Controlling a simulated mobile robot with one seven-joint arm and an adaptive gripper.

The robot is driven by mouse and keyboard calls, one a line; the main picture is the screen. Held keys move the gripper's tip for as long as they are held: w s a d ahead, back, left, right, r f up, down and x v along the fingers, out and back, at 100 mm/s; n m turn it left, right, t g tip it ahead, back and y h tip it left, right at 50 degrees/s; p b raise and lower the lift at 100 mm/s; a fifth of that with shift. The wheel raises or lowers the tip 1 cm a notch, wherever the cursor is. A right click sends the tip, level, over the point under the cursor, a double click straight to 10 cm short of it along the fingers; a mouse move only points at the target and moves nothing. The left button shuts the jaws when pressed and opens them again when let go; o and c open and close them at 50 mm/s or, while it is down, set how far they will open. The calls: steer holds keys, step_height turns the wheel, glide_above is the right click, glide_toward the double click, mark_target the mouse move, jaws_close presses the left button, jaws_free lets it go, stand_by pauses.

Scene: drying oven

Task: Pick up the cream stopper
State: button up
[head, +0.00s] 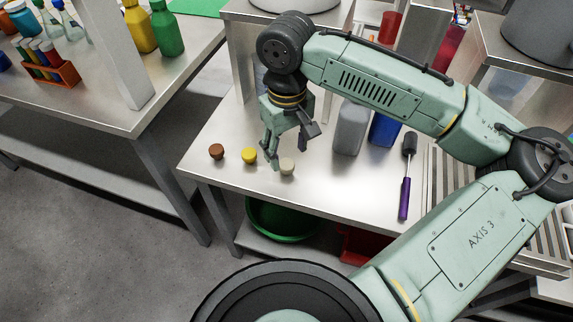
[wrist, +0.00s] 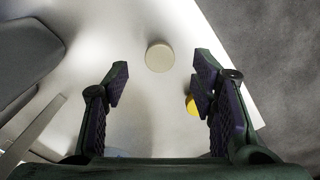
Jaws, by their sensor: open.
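The cream stopper (head: 287,166) stands on the metal table near its front edge, at the right end of a row of three stoppers. In the wrist view the cream stopper (wrist: 159,57) shows as a pale disc ahead of the fingertips, between their lines. My gripper (head: 288,150) is open and empty, just above and beside the cream stopper in the head view. In the wrist view its two fingers (wrist: 160,80) are spread wide. A yellow stopper (head: 249,155) is left of it, partly hidden behind the right finger in the wrist view (wrist: 192,104).
A brown stopper (head: 216,151) stands at the left of the row. A grey container (head: 351,128) and a blue container (head: 384,131) stand behind, to the right. A purple-handled tool (head: 405,190) lies on the right. The table's front edge is close to the stoppers.

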mark_target(286, 163)
steer(key=shift+w+f+p, duration=0.15)
steer(key=shift+f+p, duration=0.2)
steer(key=shift+f, duration=2.45)
steer(key=shift+a, duration=0.1)
steer(key=shift+c, duration=0.2)
steer(key=c, duration=0.8)
